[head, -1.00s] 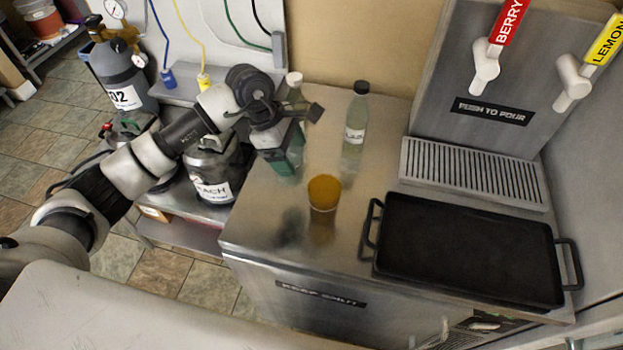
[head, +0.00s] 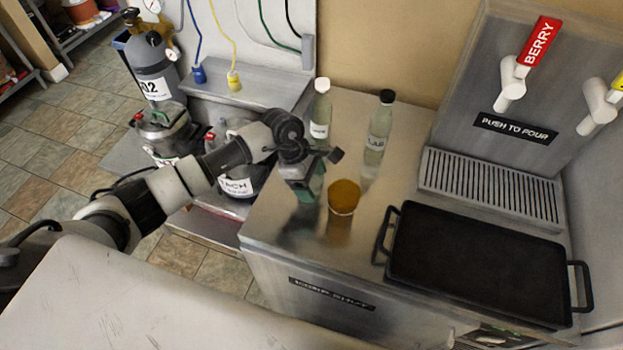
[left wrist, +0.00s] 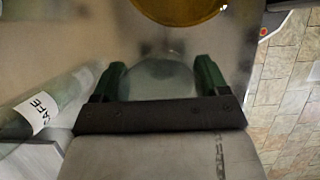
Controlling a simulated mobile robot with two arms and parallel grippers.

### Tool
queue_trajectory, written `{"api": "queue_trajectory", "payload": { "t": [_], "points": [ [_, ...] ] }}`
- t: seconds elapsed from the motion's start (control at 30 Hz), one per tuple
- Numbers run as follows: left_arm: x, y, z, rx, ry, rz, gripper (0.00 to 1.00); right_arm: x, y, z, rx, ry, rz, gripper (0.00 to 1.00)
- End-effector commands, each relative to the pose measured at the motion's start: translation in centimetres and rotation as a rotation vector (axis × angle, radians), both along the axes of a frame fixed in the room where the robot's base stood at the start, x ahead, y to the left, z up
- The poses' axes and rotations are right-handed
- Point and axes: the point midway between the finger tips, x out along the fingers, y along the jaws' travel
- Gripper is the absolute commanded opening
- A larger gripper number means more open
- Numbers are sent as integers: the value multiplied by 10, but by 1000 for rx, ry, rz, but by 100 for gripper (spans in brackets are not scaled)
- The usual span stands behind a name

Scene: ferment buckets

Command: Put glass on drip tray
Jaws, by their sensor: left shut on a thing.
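A clear, faintly greenish glass (left wrist: 158,82) is between the green fingers of my left gripper (left wrist: 161,76) in the left wrist view. The gripper is shut on it. In the head view my left gripper (head: 308,188) is over the left part of the steel counter, and its own parts hide most of the glass. The drip tray (head: 427,176), a slotted metal grate, lies below the taps at the back right. Nothing stands on it. My right gripper is not in view.
An amber-filled cup (head: 343,198) stands just right of my left gripper. Two bottles, one white-capped (head: 321,112) and one black-capped (head: 379,130), stand behind. A black handled tray (head: 480,262) lies in front of the drip tray. Bare counter (head: 375,195) shows between.

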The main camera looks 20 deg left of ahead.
Motion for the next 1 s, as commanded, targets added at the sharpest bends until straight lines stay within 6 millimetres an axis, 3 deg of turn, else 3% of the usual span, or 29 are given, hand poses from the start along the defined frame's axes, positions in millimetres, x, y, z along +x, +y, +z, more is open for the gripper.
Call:
{"api": "queue_trajectory", "payload": {
  "t": [0.03,0.2,0.5,0.57,1.0],
  "points": [
    [0,0,-1,0,0,0,77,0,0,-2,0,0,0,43],
    [0,0,-1,0,0,0,100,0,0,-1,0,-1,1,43],
    [0,0,5,-1,1,0,100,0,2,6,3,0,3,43],
    [1,4,8,0,-2,0,100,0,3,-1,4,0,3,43],
    [2,38,90,1,-3,0,100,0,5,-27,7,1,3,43]
  ]
}}
